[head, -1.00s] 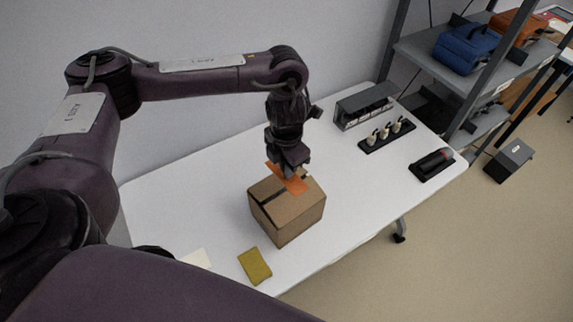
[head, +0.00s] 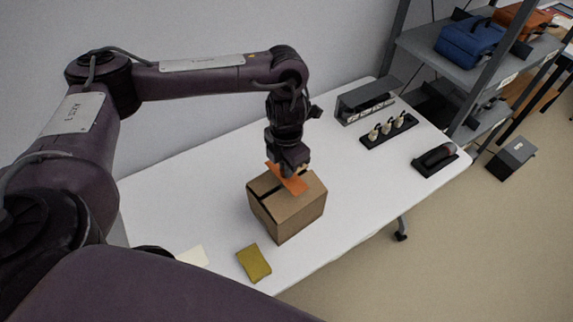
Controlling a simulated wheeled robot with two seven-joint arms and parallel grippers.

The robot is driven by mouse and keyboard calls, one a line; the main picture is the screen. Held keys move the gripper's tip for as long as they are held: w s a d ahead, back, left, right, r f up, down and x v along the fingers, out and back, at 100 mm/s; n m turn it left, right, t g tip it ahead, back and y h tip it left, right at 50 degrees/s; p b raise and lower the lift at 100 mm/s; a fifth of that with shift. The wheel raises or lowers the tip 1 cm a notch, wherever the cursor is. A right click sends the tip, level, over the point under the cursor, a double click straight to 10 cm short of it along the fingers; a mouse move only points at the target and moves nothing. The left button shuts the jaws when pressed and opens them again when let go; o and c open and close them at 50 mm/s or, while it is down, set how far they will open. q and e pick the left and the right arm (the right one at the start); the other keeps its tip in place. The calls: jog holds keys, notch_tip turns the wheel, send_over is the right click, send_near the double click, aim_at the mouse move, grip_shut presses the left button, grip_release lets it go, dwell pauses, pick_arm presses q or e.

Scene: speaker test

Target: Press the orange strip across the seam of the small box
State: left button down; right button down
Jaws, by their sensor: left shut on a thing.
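The small box (head: 288,217) is brown cardboard and stands on the white table, with a dark seam line across its top. The orange strip (head: 295,185) is at the top of the box, lying across the line of the seam. My left gripper (head: 290,172) is above the box, pointing down, shut on the orange strip. The gripper hides part of the strip, and I cannot tell whether the strip's whole underside touches the box. My right gripper is not in view.
A yellow-green sponge-like block (head: 253,263) lies on the table (head: 180,215) in front of the box. A black holder with several pale pegs (head: 387,129), a grey bin (head: 365,102) and a dark tray (head: 435,160) stand at the right. A shelf (head: 470,65) is beyond.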

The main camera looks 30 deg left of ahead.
pick_arm(q)
jog(key=shift+f, duration=0.2)
jog(key=shift+f+b, duration=2.1)
jog(key=shift+f, duration=0.4)
jog(key=c, duration=1.4)
grip_release()
jog(key=shift+c, duration=0.2)
jog(key=shift+r, duration=0.1)
